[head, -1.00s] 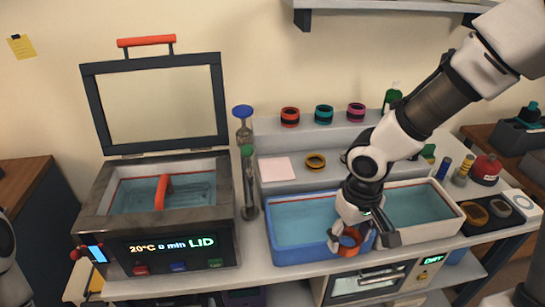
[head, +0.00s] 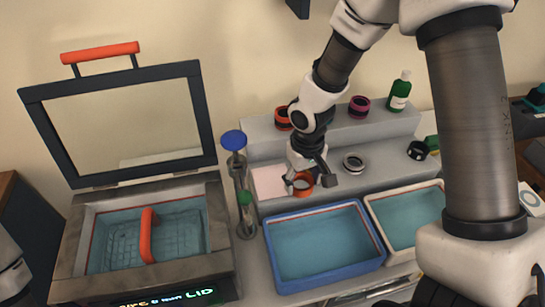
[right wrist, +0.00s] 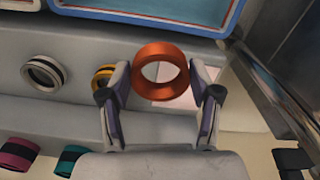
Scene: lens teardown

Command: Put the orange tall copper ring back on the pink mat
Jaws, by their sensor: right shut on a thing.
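The orange tall copper ring (head: 308,188) is in my right gripper (head: 309,181), at the right side of the pink mat. In the right wrist view the orange ring (right wrist: 160,94) sits between the two fingertips (right wrist: 162,80), its round opening facing the camera. The pink mat (head: 266,182) lies on the lower step at its left end. In the right wrist view part of the mat (right wrist: 187,101) shows behind the ring, partly hidden by it and a finger. The ring appears held above the step; the exact gap is unclear. My left gripper is out of view.
A silver ring (head: 353,163) and a black ring (head: 417,151) stand on the lower step. A yellow ring (right wrist: 103,73) is close beside one finger. A blue-rimmed tub (head: 325,277) is in front. Tall glassware with a blue top (head: 233,140) stands left of the mat.

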